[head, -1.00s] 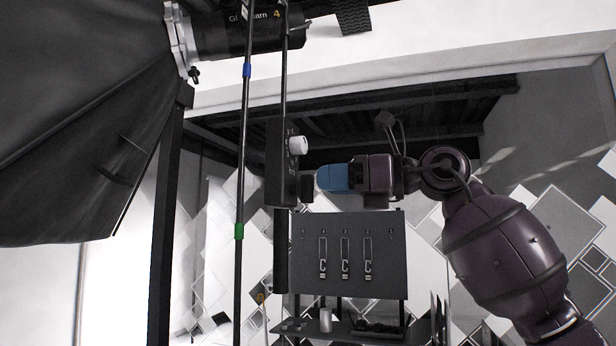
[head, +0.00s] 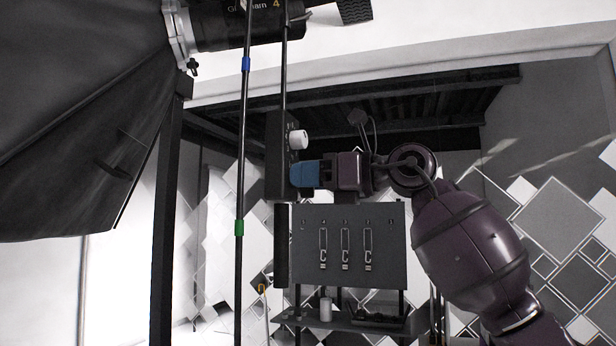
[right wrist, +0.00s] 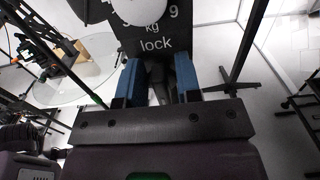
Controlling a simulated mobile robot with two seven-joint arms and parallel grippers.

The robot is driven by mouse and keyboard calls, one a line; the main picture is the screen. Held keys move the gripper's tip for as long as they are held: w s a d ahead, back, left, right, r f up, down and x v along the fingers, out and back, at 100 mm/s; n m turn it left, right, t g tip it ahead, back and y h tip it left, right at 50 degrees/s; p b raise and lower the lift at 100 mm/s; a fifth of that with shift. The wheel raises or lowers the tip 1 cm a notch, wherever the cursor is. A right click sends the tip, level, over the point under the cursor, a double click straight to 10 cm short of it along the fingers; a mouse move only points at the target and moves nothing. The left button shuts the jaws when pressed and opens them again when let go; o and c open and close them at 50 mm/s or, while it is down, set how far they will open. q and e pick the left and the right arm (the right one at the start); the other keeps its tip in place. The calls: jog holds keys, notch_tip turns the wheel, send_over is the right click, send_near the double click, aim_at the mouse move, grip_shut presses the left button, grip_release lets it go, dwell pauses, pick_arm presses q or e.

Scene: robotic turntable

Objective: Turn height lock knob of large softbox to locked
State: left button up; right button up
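The large softbox (head: 70,120) is black and fills the left of the head view, joined to a black lamp head (head: 235,25). A black box (head: 278,155) on a thin pole carries a round white knob (head: 298,139) on its right side. In the right wrist view the white knob (right wrist: 152,8) is partly cut off at the top, above the printed word "lock" on the black box (right wrist: 155,45). My right gripper (head: 303,174) is just below the knob, close to the box. Its blue fingers (right wrist: 158,72) stand apart with nothing between them. My left gripper is not in view.
A thin black pole (head: 241,190) with blue and green bands stands left of the box. A grey panel (head: 385,245) with clip-like shapes is below my right gripper, over a shelf (head: 345,322). A round glass top (right wrist: 75,75) shows in the right wrist view.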

jog(key=shift+m, duration=0.3)
jog(key=m, duration=0.3)
jog(key=m+b, duration=0.1)
jog(key=m, duration=0.1)
jog(key=shift+w+d, duration=0.15)
jog(key=shift+w, duration=0.15)
jog(key=m, duration=0.8)
jog(key=f+m, duration=0.1)
jog(key=m, duration=0.3)
jog(key=shift+w+b, duration=0.3)
jog(key=shift+m, duration=0.3)
jog(key=o, duration=0.6)
jog(key=shift+d, duration=0.1)
jog(key=shift+d+f, duration=0.1)
